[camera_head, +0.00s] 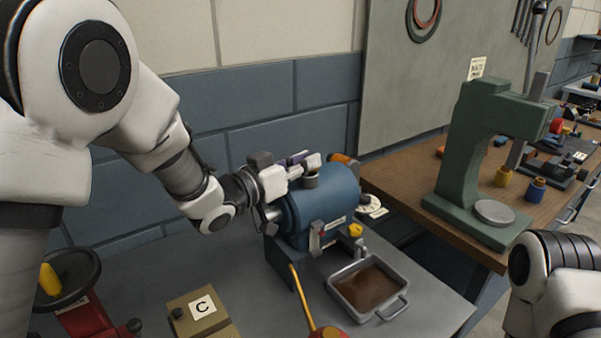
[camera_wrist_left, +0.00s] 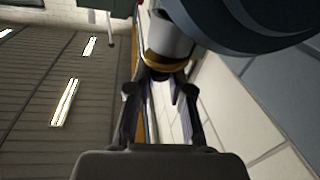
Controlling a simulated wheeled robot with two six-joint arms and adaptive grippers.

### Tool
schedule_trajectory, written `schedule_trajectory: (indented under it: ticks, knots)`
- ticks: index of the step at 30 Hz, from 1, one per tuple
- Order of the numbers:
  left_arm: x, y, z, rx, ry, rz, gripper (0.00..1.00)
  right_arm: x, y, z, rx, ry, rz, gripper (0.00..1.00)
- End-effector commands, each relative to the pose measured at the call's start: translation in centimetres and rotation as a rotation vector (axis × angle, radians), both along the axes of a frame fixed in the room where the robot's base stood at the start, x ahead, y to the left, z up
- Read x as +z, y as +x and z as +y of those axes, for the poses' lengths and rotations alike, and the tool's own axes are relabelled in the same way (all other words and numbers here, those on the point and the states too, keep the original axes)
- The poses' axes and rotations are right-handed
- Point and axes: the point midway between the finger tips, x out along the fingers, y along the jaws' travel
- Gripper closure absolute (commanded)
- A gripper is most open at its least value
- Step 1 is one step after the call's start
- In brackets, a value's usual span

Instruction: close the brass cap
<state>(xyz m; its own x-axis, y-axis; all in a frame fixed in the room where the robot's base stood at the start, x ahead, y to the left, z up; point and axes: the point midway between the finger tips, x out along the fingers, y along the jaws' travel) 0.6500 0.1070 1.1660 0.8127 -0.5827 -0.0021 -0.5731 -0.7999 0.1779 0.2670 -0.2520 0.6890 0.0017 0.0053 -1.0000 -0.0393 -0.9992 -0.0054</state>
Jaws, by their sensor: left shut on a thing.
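My left gripper (camera_head: 304,164) is at the top of the blue casing (camera_head: 318,208), by a short grey neck (camera_head: 311,180). In the left wrist view its two fingers (camera_wrist_left: 160,84) close in on the end of a pale cylinder with a brass band (camera_wrist_left: 168,63), which I take to be the brass cap. The gripper is shut on it. The fingertips and the cap's far side are partly hidden. In the head view the fingers cover much of the cap. My right gripper is out of view; part of my right arm shows at the lower right.
A metal tray (camera_head: 402,300) of brown liquid stands before the casing. A box marked C (camera_head: 220,309), a yellow-handled tool (camera_head: 302,296) and a red handwheel device (camera_head: 88,318) are at the front left. A green press (camera_head: 462,165) stands on the wooden bench at right.

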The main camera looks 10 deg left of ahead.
Motion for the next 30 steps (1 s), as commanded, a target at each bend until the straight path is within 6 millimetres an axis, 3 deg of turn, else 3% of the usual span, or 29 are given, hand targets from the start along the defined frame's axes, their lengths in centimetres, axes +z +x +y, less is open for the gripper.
schedule_trajectory:
  ticks: [1, 9, 26, 27, 28, 30]
  knots:
    - [-0.5, 0.0, -0.1, -0.002, 0.022, -0.026, 1.00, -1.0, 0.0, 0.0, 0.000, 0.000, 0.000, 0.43]
    - [-0.7, -0.2, -0.3, -0.001, 0.112, -0.113, 1.00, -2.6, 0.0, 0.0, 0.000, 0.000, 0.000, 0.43]
    - [-0.6, -0.3, -0.4, -0.001, 0.141, -0.140, 1.00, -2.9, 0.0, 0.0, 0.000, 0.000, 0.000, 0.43]
    - [-0.6, -0.3, -0.4, -0.001, 0.141, -0.140, 0.77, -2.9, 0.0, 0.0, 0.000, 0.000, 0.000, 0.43]
    - [-0.6, -0.3, -0.4, -0.001, 0.141, -0.140, 0.69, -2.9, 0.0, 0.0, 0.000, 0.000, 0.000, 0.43]
    - [-0.6, -0.3, -0.3, -0.001, 0.140, -0.139, 0.69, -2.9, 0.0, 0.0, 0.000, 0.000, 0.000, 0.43]
